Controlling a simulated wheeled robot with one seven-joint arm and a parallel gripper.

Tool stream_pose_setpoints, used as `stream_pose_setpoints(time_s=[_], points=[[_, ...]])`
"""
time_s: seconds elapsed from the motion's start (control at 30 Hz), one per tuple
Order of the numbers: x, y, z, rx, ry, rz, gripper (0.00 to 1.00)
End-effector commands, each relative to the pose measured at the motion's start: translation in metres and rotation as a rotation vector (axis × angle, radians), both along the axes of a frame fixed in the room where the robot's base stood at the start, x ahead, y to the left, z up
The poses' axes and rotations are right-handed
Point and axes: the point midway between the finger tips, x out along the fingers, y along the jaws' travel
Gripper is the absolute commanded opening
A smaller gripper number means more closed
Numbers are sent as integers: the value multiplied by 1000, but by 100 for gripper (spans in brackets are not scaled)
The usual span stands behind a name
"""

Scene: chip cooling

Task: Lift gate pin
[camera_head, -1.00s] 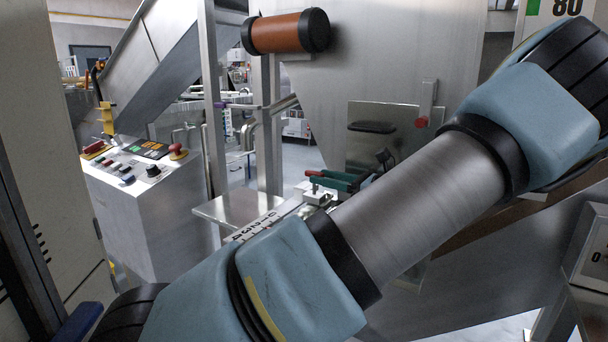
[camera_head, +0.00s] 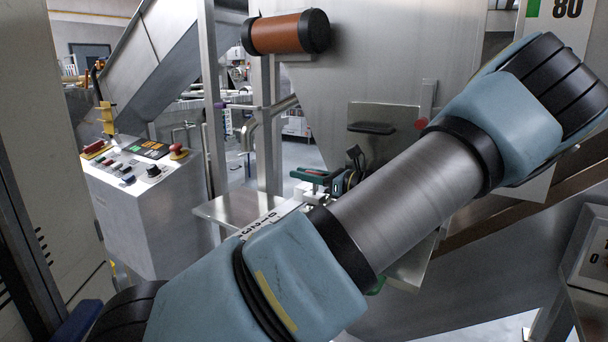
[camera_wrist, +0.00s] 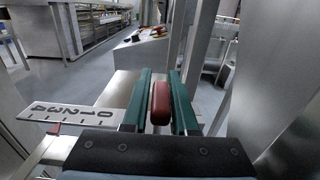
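My gripper has two green fingers and shows in the wrist view (camera_wrist: 162,98). A red rounded handle (camera_wrist: 160,104), which looks like the gate pin's grip, stands between the fingers and fills the gap, so the gripper appears shut on it. In the head view my gripper (camera_head: 318,179) is small, beyond my arm's grey link, and only a little red shows at it.
A white scale plate (camera_wrist: 72,112) with numbers lies left of the fingers, with a small red pointer (camera_wrist: 54,129). A metal hopper (camera_head: 385,70) with a red knob (camera_head: 421,124) rises behind my arm. A control console (camera_head: 140,200) stands left.

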Motion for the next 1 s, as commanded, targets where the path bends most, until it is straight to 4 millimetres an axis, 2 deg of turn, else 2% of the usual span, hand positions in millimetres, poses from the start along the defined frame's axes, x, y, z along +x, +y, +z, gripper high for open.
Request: stream_pose_setpoints(time_s=[0.03,0.2,1.0], points=[[0,0,0,0,0,0,20],[0,0,0,0,0,0,0],[0,0,0,0,0,0,0]])
